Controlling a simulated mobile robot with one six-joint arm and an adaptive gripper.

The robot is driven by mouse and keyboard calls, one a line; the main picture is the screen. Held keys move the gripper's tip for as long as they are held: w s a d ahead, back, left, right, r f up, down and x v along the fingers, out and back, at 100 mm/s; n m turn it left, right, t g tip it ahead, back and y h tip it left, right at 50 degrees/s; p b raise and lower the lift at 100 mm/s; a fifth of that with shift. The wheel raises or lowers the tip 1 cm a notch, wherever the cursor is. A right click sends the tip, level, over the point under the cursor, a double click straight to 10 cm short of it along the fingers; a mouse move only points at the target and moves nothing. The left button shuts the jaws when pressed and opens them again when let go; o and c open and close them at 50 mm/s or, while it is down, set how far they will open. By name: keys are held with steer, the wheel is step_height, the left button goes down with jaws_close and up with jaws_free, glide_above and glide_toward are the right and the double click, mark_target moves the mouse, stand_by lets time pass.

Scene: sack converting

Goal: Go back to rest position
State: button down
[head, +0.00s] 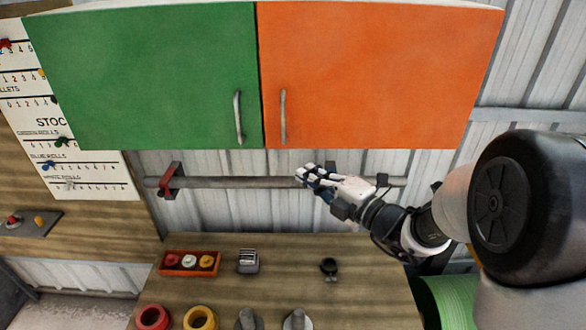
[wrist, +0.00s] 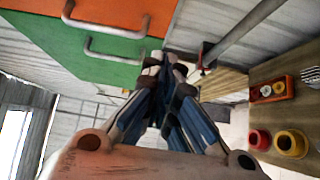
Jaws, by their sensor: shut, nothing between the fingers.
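My gripper (head: 306,176) is shut and empty. In the head view it hangs in the air below the orange cabinet door (head: 375,75), in front of the horizontal pipe on the wall, with its fingers pointing left. In the wrist view my gripper (wrist: 168,68) shows its closed fingers in the middle, near the cabinet handles. My arm reaches in from the right side of the head view.
The green cabinet door (head: 145,80) and the orange one are closed. A red valve lever (head: 171,180) sits on the pipe (head: 240,183). The wooden bench (head: 290,270) below carries an orange tray (head: 190,263), a small grey device (head: 248,261), a black cup-like item (head: 329,267) and rolls.

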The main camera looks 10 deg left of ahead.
steer(key=s+d+f+n+g+h+b, duration=0.15)
steer(key=s+f+n+g+b, duration=0.35)
steer(key=s+n, duration=0.65)
steer(key=s+d+f+n+g+h+b, duration=0.1)
steer(key=s+f+n+g+h+b, duration=0.15)
steer(key=s+f+n+b, duration=0.65)
steer(key=s+d+f+n+t+h+b, duration=0.1)
steer(key=s+d+f+n+h+b, duration=0.4)
steer(key=d+n, duration=0.5)
steer(key=s+d+f+n+t+h+b, duration=0.1)
steer(key=s+d+f+n+h+b, duration=0.4)
steer(key=d+n, duration=0.6)
step_height(320, 180, down, 2)
steer(key=shift+s+n+h, duration=0.5)
steer(key=shift+s+n, duration=0.05)
steer(key=shift+s, duration=0.45)
steer(key=shift+d, duration=0.1)
